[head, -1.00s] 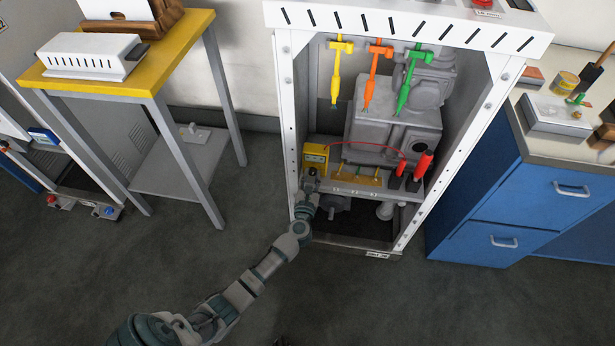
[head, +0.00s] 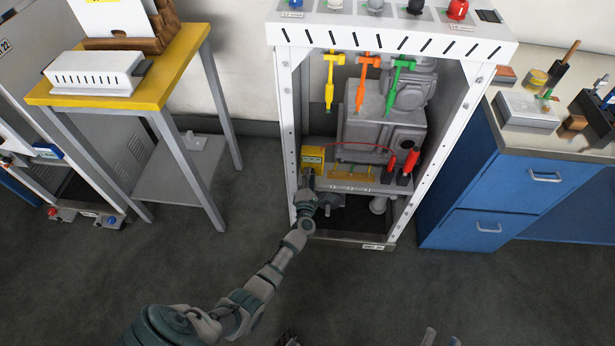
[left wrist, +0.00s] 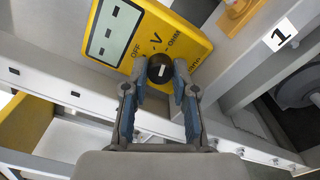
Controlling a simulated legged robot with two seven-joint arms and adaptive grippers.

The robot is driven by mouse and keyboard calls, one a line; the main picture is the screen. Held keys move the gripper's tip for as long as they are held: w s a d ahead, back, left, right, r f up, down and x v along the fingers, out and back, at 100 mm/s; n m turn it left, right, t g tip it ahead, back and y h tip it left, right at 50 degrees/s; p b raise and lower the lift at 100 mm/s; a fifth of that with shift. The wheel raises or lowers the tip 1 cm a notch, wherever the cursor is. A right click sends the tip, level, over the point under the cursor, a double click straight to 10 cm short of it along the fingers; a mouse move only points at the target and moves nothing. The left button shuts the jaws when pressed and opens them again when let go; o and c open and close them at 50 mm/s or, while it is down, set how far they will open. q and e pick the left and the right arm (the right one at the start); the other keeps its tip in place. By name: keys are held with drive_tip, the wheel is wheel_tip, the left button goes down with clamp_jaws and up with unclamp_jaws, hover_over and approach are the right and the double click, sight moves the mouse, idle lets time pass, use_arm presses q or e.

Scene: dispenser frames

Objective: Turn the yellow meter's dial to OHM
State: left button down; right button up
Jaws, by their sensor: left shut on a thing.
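The yellow meter (head: 313,155) stands at the left of the shelf inside the white frame. In the left wrist view the meter (left wrist: 108,30) shows a display with dark bars and labels including OFF, V and OHM around a black dial (left wrist: 161,68). The dial has a short white mark; which label it points at is hard to tell. My left gripper (head: 308,180) is at the meter's front. In the left wrist view its fingers (left wrist: 160,85) are shut on the dial, one on each side. Two grey tips at the bottom edge may be my right gripper (head: 442,338); its jaws are unclear.
Yellow, orange and green tools (head: 366,82) hang above the shelf. A red lead (head: 360,146) runs from the meter toward red-and-black probes (head: 410,161). The frame's left post (head: 286,140) is close to my left arm. A blue cabinet (head: 490,190) stands right; a yellow-topped table (head: 150,90) left.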

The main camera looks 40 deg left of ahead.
use_arm(q)
drive_tip(key=shift+d+f+m+p, duration=0.15)
drive_tip(key=shift+m+p, duration=0.3)
drive_tip(key=shift+m, duration=1.25)
use_arm(e)
drive_tip(key=shift+w+f+g, duration=0.25)
drive_tip(key=shift+f+g, duration=0.3)
drive_tip(key=shift+f, duration=0.1)
drive_tip(key=shift+w+f+g, duration=0.2)
drive_tip(key=shift+f+g, duration=0.35)
drive_tip(key=shift+f, duration=0.15)
use_arm(q)
drive_tip(key=c, duration=1.3)
unclamp_jaws()
drive_tip(key=shift+c, duration=0.2)
drive_tip(key=o, duration=0.4)
drive_tip(key=shift+w, duration=0.1)
drive_tip(key=shift+o, duration=0.2)
use_arm(e)
drive_tip(key=shift+w, duration=0.2)
drive_tip(key=shift+s, duration=0.1)
